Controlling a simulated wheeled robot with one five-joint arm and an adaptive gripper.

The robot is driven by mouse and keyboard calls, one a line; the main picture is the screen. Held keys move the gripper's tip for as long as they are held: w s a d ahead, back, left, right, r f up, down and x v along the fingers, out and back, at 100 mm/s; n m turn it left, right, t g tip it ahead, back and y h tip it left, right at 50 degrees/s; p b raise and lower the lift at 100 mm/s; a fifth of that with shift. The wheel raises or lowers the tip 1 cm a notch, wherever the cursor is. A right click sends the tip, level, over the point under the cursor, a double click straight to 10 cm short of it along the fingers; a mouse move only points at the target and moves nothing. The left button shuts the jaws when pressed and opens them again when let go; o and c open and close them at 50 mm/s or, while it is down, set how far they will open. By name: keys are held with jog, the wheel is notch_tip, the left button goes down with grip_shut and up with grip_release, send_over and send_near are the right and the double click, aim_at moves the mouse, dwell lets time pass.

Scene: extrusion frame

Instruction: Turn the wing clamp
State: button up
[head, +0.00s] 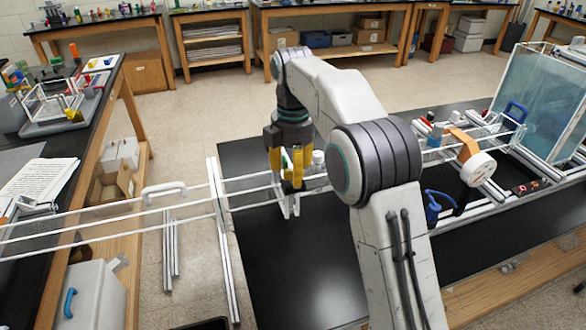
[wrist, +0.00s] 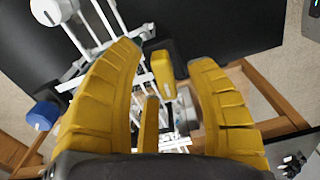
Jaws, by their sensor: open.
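My gripper (head: 287,178) hangs from the arm above the white extrusion frame (head: 255,185), in the middle of the head view. In the wrist view my gripper (wrist: 166,56) has its two curved yellow fingers spread apart. Between them is a yellow block (wrist: 163,72) with a dark part beside it, which looks like a wing of the wing clamp. A narrow yellow piece (wrist: 150,122) stands lower, also between the fingers; I cannot tell whether it belongs to the clamp. Contact with the fingers is not clear. In the head view the fingers hide the clamp.
A black table (head: 310,265) carries the frame, whose rails run left across the gap to another bench. To the right are a white round knob (head: 478,169), a blue part (head: 433,207) and a clear tank (head: 540,95). The black tabletop in front is bare.

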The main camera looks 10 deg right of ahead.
jog(key=shift+o, duration=0.2)
grip_shut()
dwell(0.3)
jog(key=shift+r+m+p, duration=0.1)
jog(key=shift+m+p, duration=0.25)
jog(key=shift+m, duration=0.05)
jog(key=shift+m+p, duration=0.5)
jog(key=shift+m, duration=0.1)
jog(key=m+p, duration=0.1)
jog(key=m, duration=0.1)
jog(key=shift+d+m+p, duration=0.1)
jog(key=shift+m+p, duration=0.2)
jog(key=shift+p, duration=0.05)
jog(key=m+p, duration=0.1)
jog(key=m, duration=0.2)
jog(key=shift+d+p, duration=0.1)
jog(key=shift+p, duration=0.2)
jog(key=shift+s+m+p, duration=0.1)
jog(key=shift+m+p, duration=0.35)
jog(key=shift+m, duration=1.35)
